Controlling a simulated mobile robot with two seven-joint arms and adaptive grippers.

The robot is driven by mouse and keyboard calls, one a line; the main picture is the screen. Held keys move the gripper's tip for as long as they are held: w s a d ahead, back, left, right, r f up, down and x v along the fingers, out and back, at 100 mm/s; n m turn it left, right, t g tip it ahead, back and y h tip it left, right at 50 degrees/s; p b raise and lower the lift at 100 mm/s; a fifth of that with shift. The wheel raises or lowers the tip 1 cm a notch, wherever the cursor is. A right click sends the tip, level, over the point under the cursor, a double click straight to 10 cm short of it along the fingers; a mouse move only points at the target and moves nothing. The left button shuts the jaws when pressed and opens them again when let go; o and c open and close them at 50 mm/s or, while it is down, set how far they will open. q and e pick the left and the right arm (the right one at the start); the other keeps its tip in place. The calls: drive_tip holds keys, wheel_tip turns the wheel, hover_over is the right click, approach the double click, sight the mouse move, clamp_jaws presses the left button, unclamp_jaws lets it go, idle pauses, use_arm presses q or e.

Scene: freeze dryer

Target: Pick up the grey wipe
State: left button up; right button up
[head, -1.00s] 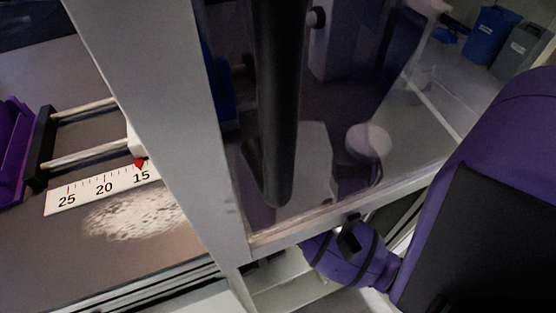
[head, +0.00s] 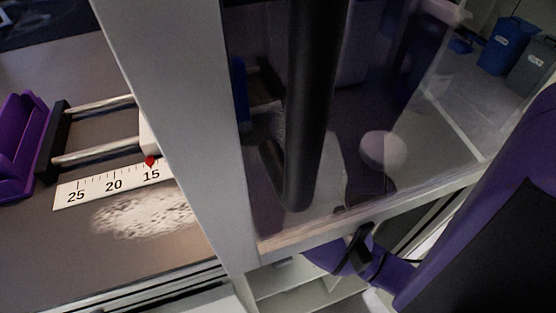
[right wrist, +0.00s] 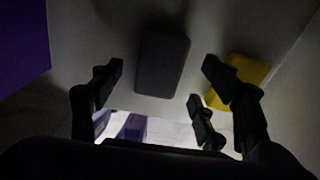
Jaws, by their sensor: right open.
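The grey wipe (right wrist: 165,56) is a dark grey rounded rectangle lying on a pale surface in the right wrist view. My right gripper (right wrist: 162,78) is open and empty, with one finger on either side of the wipe in the picture. I cannot tell how far the fingertips are from it. In the head view, the dark part of my right gripper (head: 359,246) shows low, under the lower edge of the clear panel, and I see no wipe there. My left gripper is not in view.
A yellow item (right wrist: 240,78) lies right of the wipe, partly behind a finger. In the head view, a clear panel (head: 410,135) with a dark handle (head: 310,120) stands above my right arm. White powder (head: 145,214) lies by a ruler strip (head: 112,184) at left.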

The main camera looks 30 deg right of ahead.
wheel_tip(320, 180, down, 2)
drive_tip(key=shift+f, duration=0.15)
drive_tip(key=c, duration=1)
wheel_tip(320, 180, up, 10)
drive_tip(key=p, duration=0.1)
